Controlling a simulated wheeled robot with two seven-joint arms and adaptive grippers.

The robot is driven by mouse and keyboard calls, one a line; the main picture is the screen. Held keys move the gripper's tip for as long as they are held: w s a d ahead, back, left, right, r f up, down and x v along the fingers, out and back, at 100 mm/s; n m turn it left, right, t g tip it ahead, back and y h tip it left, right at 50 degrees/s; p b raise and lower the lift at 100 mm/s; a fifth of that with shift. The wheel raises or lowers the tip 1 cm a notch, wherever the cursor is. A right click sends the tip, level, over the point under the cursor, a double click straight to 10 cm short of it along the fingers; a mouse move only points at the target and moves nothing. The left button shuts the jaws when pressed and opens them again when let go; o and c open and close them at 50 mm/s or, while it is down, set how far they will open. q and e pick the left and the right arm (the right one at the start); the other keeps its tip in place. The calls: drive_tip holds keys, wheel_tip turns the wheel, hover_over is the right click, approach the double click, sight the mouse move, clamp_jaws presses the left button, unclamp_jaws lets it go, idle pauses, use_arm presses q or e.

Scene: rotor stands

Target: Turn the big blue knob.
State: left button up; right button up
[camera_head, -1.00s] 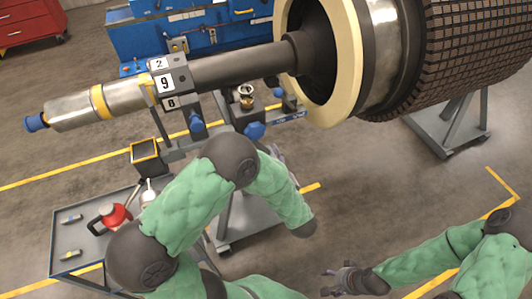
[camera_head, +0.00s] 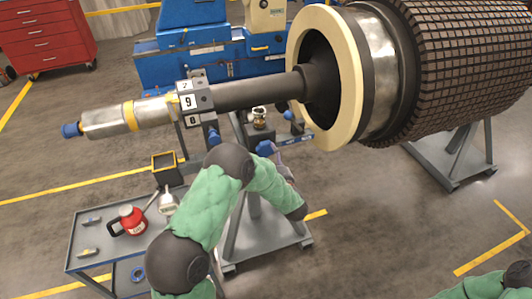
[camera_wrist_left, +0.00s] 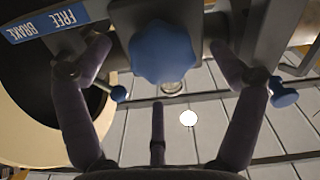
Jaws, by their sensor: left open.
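The big blue knob (camera_wrist_left: 162,52) is lobed and fills the upper middle of the left wrist view, below a grey bracket. In the head view it shows small (camera_head: 265,148) on the stand under the shaft, partly behind my left arm. My left gripper (camera_wrist_left: 160,58) is open, its dark fingers spread to the left and right of the knob, apparently without touching it. In the head view only a bit of that gripper (camera_head: 282,160) shows past the forearm. My right gripper is out of view; only a piece of its green arm shows at the bottom right.
A FREE BRAKE label (camera_wrist_left: 46,22) is at upper left. The rotor shaft (camera_head: 245,94) hangs above; a tool cart (camera_head: 92,262) with a red can stands at left.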

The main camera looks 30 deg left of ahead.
sight(267, 153)
use_arm(q)
drive_tip(key=shift+b+x, duration=0.45)
drive_tip(key=shift+x, duration=1.95)
drive_tip(key=shift+d, duration=0.1)
drive_tip(key=c, duration=1.1)
